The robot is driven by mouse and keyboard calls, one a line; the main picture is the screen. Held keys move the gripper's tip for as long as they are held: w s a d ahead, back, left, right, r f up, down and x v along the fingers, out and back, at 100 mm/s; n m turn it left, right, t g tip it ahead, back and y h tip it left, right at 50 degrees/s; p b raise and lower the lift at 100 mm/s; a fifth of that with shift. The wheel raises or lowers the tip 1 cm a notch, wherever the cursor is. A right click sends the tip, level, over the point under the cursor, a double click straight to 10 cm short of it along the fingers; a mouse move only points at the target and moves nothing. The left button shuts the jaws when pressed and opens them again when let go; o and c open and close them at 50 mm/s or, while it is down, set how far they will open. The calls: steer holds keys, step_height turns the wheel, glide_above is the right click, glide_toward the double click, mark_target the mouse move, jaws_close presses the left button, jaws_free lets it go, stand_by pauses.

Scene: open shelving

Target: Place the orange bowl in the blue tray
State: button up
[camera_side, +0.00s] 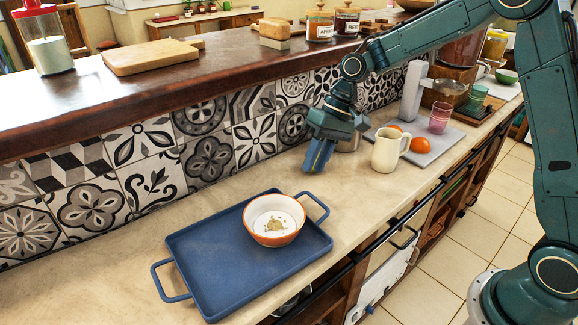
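The orange bowl (273,238) has an orange outside and rim and a white inside with a tan pattern or contents at the bottom. It sits upright inside the blue tray (210,285), toward its far right end. The tray lies flat on the counter and has a loop handle at each end. My gripper (319,158) is above the counter, behind and to the right of the bowl, apart from it and pointing down. Its blue fingers look close together, but the gap between them is not clear. I see nothing held in it.
A raised wooden ledge (200,85) runs behind. The counter front (345,215) is clear.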

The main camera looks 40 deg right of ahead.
stand_by(0.3)
steer(key=s+d+r+t+h, duration=0.2)
steer(key=s+r, duration=0.8)
steer(key=s+d+r+t+h, duration=0.1)
steer(key=s+d, duration=0.1)
steer(key=s, duration=0.6)
steer(key=s+d+r+t+h, duration=0.1)
steer(key=s+d+t+h, duration=0.1)
steer(key=s, duration=0.7)
steer(key=shift+d+r+n, duration=0.15)
steer(key=shift+d+n, duration=0.05)
steer(key=shift+n, duration=0.2)
